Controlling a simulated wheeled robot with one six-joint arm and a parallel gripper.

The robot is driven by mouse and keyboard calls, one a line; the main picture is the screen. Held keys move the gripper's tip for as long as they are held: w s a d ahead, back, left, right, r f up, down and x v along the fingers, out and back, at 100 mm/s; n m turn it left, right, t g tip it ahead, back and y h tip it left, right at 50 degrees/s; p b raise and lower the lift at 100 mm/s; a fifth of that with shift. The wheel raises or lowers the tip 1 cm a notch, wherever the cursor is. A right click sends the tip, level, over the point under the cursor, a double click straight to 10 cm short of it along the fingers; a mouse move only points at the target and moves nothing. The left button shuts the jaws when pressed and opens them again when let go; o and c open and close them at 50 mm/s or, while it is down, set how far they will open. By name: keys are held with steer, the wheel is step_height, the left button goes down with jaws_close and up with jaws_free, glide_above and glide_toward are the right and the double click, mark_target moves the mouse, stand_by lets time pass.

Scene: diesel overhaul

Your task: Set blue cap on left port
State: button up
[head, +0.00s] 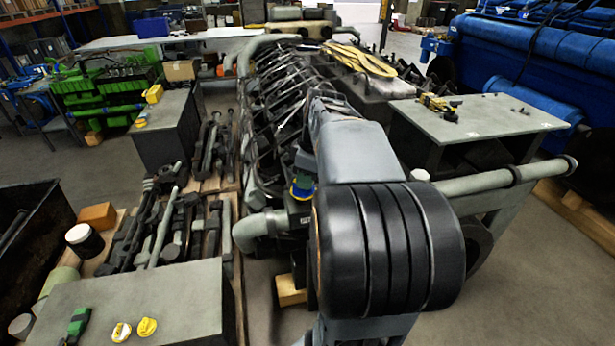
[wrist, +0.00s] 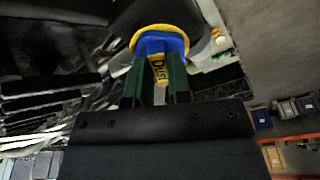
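The blue cap (wrist: 158,44) is between the two green fingers of my gripper (wrist: 157,75) in the wrist view. The fingers press against its sides, and a yellow label with dark letters shows between them. A yellow ring runs around its far edge; I cannot tell whether it belongs to the cap or the port. In the head view the blue cap (head: 302,187) shows beside the engine, just left of my arm. The left port is hidden behind the cap or not distinguishable, so contact and seating cannot be told. My gripper is mostly hidden behind my arm in the head view.
The large engine (head: 285,85) stands close around the cap, with a thick grey pipe (head: 262,226) below left. A grey table (head: 150,295) at front left holds a yellow cap (head: 147,327), a white-and-yellow cap (head: 121,332) and a green tool (head: 79,320).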

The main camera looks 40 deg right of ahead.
steer(key=o, duration=0.5)
steer(key=r, duration=0.4)
steer(key=s+d+r, duration=0.1)
steer(key=r, duration=0.4)
steer(key=s+r, duration=0.1)
steer(key=r, duration=0.3)
steer(key=shift+s+d+r+p, duration=0.15)
steer(key=shift+d+r+p, duration=0.15)
steer(key=shift+p, duration=0.1)
